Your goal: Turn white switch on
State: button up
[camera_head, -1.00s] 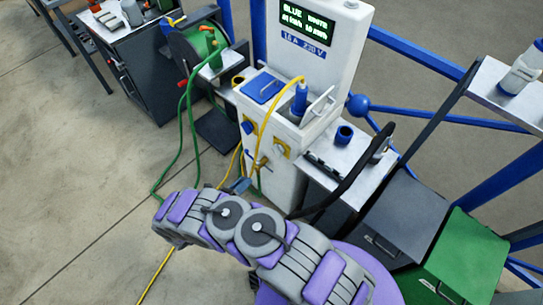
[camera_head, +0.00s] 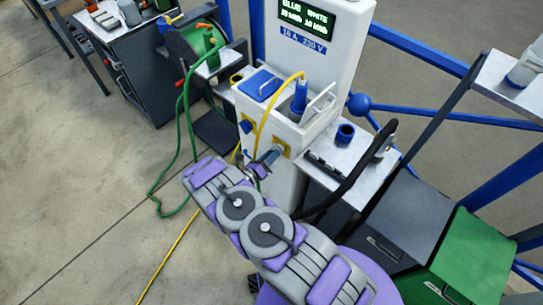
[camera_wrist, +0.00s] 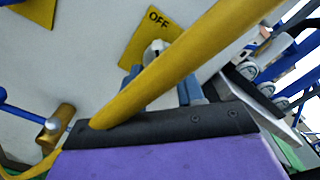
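The white switch (camera_wrist: 157,48) is a rounded white knob on a yellow plate (camera_wrist: 136,38) marked OFF, on the front of the white pedestal (camera_head: 329,50). In the head view, its yellow plate (camera_head: 284,150) shows just beyond my gripper (camera_head: 266,160), and I cannot make out the knob there. In the wrist view, my gripper's (camera_wrist: 160,84) two blue-grey fingers stand apart, one on each side below the knob. A yellow cable (camera_wrist: 185,62) crosses in front of the fingers and hides part of them. Contact with the knob cannot be told.
A blue switch (camera_head: 246,127) sits left on the pedestal. A brass tap (camera_wrist: 58,125) with a blue lever is at the wrist view's left. The yellow cable hangs from a blue plug (camera_head: 299,95). A metal shelf (camera_head: 335,165) stands right; a green hose (camera_head: 186,120) hangs left.

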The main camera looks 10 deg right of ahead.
jog(key=shift+w+d, duration=0.25)
jog(key=shift+d, duration=0.05)
jog(key=shift+c, duration=0.3)
grip_shut()
